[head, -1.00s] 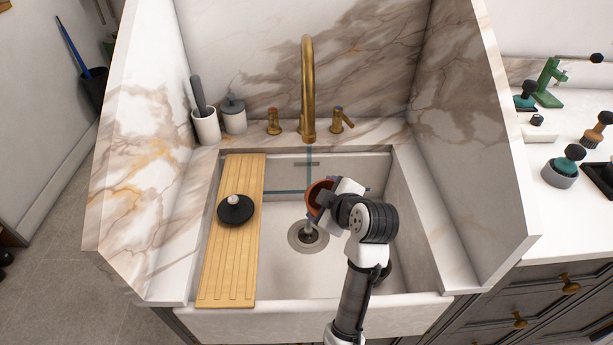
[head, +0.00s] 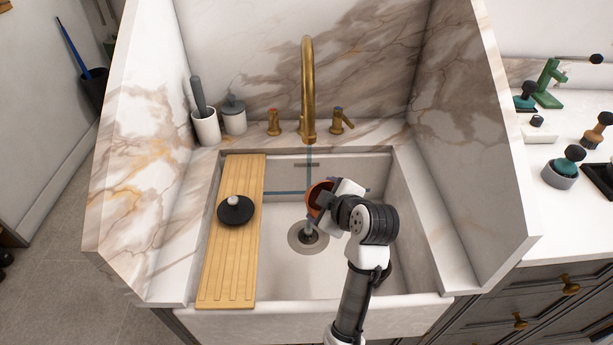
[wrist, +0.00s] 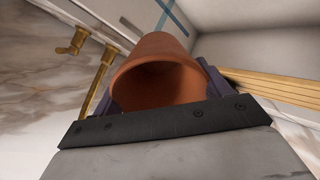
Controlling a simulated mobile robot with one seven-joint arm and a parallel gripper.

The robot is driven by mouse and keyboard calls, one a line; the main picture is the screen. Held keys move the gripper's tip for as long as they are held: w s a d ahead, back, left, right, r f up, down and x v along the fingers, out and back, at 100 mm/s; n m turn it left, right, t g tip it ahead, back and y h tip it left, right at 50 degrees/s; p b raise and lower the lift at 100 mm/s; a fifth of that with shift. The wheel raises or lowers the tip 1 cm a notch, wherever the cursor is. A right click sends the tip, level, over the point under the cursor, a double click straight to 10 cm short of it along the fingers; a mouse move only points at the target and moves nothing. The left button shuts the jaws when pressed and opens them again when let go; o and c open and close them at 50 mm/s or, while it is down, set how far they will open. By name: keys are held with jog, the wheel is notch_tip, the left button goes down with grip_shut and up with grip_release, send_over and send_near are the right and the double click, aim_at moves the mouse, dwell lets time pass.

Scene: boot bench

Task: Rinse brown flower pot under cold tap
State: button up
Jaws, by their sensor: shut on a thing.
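The brown flower pot (head: 316,196) is in my gripper (head: 331,200), over the sink basin and in front of the brass spout (head: 309,90). In the wrist view the pot (wrist: 158,75) is tilted, its open mouth facing the camera, with my gripper's fingers (wrist: 160,95) on both sides of it. The tap has a left handle (head: 273,122) with a reddish mark and a right lever (head: 340,121) with a bluish mark. No clear water stream shows. The pot's far side is hidden.
The white sink (head: 290,275) has a drain (head: 298,240) below the pot. Blue strips (head: 285,193) cross inside it. A wooden board (head: 225,275) on the left bears a black round object (head: 235,212). Marble walls (head: 470,130) stand on both sides.

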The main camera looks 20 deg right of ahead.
jog(key=p+v, duration=0.2)
jog(key=v, duration=0.4)
jog(key=shift+a+r, duration=0.3)
jog(key=shift+a, duration=0.05)
dwell(0.8)
